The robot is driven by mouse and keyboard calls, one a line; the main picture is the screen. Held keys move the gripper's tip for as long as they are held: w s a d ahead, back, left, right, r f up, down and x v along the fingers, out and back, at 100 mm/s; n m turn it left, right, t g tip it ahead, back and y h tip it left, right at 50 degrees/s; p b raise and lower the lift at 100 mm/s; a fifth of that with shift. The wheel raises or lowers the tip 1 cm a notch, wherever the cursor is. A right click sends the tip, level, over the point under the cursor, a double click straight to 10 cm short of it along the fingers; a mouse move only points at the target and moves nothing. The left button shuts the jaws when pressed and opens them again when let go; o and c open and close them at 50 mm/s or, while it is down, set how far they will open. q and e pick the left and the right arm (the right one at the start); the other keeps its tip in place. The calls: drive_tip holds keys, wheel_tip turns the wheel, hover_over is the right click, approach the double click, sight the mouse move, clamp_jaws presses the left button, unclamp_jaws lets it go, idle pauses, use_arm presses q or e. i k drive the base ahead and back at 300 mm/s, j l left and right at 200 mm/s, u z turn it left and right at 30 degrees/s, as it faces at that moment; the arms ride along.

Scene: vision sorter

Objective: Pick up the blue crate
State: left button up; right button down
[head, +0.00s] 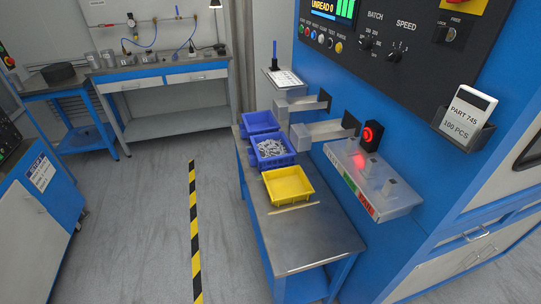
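Two blue crates stand on the metal-topped table beside the blue machine in the head view. The nearer blue crate (271,161) holds a heap of small silvery parts. The farther blue crate (259,124) stands behind it, and its inside looks empty as far as I can see. Both sit upright, close together in a row with a yellow crate. Neither of my grippers is in view.
The yellow crate (287,186) stands in front of the blue crates, with a thin strip (294,208) before it. The table's near end (310,240) is bare. Machine chutes (300,136) stick out beside the crates. Grey floor with a striped line (194,230) lies left.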

sight(269, 151)
drive_tip(key=i+j+z, duration=0.15)
drive_tip(key=j+z, duration=0.25)
drive_tip(key=j, duration=0.5)
drive_tip(key=j+z, duration=0.4)
drive_tip(key=j, duration=0.5)
drive_tip(key=i+j+z, duration=0.4)
drive_tip(key=j, duration=0.3)
drive_tip(key=i+j+z, duration=0.15)
drive_tip(key=j, duration=0.25)
drive_tip(key=i+j+z, duration=0.2)
drive_tip(key=i+j, duration=0.1)
drive_tip(key=j, duration=0.1)
